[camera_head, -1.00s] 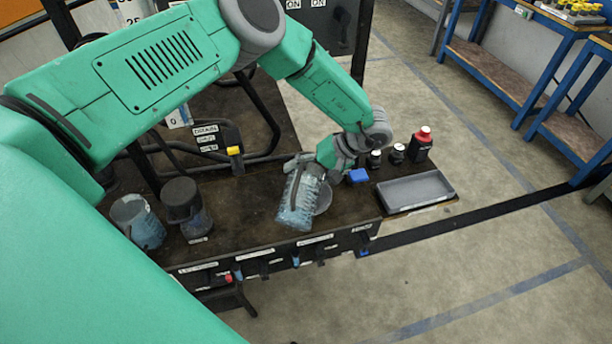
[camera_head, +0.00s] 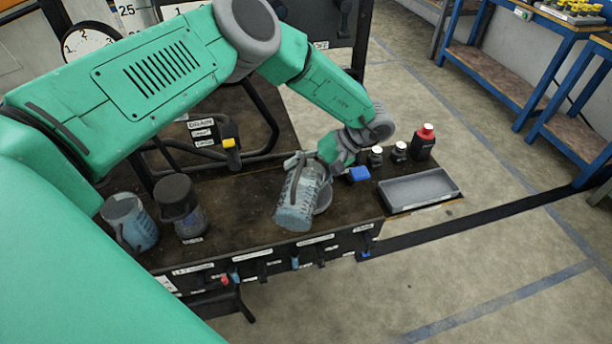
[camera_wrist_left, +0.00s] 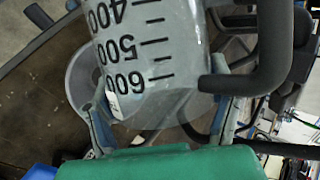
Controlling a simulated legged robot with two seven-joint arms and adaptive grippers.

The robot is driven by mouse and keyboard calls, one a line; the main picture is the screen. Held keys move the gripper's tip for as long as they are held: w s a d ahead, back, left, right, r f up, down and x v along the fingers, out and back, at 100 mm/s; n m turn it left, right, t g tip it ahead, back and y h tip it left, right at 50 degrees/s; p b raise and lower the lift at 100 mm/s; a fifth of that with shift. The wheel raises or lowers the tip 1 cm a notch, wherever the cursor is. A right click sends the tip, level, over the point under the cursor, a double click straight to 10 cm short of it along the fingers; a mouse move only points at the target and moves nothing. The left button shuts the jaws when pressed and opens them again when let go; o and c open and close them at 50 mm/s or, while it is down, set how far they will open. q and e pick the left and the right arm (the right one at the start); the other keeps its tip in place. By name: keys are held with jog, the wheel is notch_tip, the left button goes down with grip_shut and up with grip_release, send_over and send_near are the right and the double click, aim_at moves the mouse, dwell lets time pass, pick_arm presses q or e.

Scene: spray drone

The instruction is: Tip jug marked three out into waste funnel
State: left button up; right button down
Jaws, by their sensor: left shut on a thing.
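A clear measuring jug (camera_head: 299,196) with some bluish liquid low inside is held above the bench's front edge. It leans slightly in the head view. My left gripper (camera_head: 318,163) is shut on it at its right side. In the left wrist view the jug (camera_wrist_left: 145,45) shows black marks 400, 500 and 600 and a dark handle; my left gripper (camera_wrist_left: 165,120) is around it. A round grey funnel bowl (camera_head: 324,199) is just behind and right of the jug, partly hidden by it; it also shows in the left wrist view (camera_wrist_left: 82,75). No number three is readable. My right gripper is not in view.
Another jug (camera_head: 131,222) with bluish liquid and a dark-lidded jug (camera_head: 181,205) stand on the bench's left. Black pipes (camera_head: 265,130) stand behind.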

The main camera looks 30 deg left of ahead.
pick_arm(q)
jog(key=shift+w+a+f+m+g+h+b, duration=0.15)
jog(key=shift+f+g+b, duration=0.4)
jog(key=shift+b, duration=0.95)
jog(key=shift+w+d+f+m+g+h+b, duration=0.2)
jog(key=shift+f+b, duration=0.5)
jog(key=shift+b, duration=0.75)
jog(key=shift+w+a+r+m+g+b, duration=0.1)
jog(key=shift+w+a+m+g+b, duration=0.2)
jog(key=shift+b, duration=0.6)
jog(key=shift+d+m+g+b, duration=0.1)
jog(key=shift+g+b, duration=0.25)
jog(key=shift+b, duration=0.55)
jog(key=shift+r, duration=0.1)
